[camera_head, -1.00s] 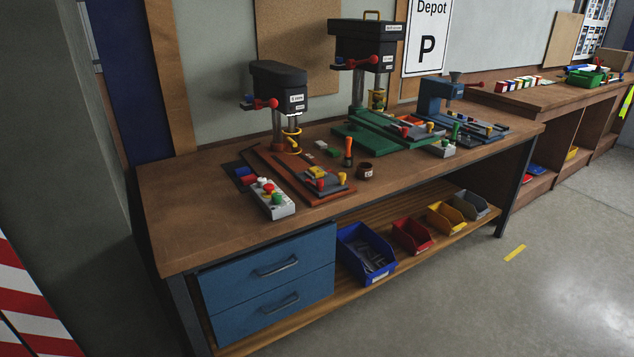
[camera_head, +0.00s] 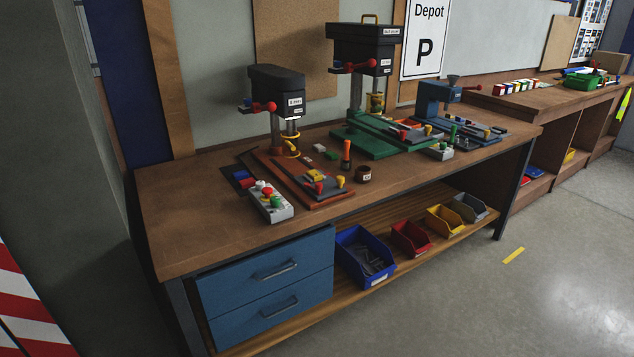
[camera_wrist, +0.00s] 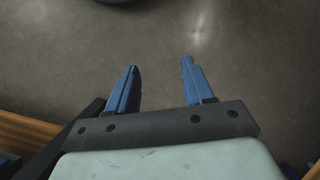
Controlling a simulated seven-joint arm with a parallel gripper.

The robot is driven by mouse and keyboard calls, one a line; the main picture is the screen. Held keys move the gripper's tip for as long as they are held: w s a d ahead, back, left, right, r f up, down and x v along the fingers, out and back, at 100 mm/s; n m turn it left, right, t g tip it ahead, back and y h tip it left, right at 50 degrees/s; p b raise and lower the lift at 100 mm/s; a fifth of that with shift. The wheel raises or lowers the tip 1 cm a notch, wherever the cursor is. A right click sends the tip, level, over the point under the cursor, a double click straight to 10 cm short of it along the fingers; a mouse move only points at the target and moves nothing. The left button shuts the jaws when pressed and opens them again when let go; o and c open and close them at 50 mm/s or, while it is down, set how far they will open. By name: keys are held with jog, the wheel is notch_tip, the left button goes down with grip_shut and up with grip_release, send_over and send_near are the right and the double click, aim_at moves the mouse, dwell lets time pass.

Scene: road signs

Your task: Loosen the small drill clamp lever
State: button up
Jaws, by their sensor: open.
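The small drill (camera_head: 277,88) stands at the left part of the workbench, with a dark head and a red-knobbed handle. Its base (camera_head: 297,180) is a reddish-brown plate. On that base sits a small grey vise with red and yellow clamp parts (camera_head: 322,181); which of these is the clamp lever I cannot tell for sure. A yellow ring (camera_head: 291,140) shows below the drill head. In the wrist view my gripper (camera_wrist: 158,82) is open and empty, its two blue fingers apart over the grey floor. My gripper is not in the head view.
A control box with coloured buttons (camera_head: 271,201) sits left of the drill base. A larger drill on a green base (camera_head: 375,143) is behind. The bench's left front (camera_head: 190,220) is clear.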

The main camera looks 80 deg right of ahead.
jog(key=w+d+r+m+t, duration=0.4)
jog(key=w+d+r+t, duration=0.1)
jog(key=w+d+r, duration=1.6)
jog(key=s+d+r+m+t, duration=0.1)
jog(key=d+r+t, duration=0.1)
jog(key=d+r, duration=1.05)
jog(key=s+d+r+m+t, duration=0.1)
jog(key=d+r+t, duration=0.1)
jog(key=d+r, duration=1.05)
notch_tip(320, 180, up, 15)
jog(key=m+g+h, duration=0.5)
jog(key=m+g, duration=0.4)
jog(key=m, duration=0.9)
send_over(318, 183)
jog(key=w+a, duration=0.4)
jog(key=x, duration=1.2)
jog(key=shift+s+d+f, duration=0.1)
jog(key=shift+d, duration=0.3)
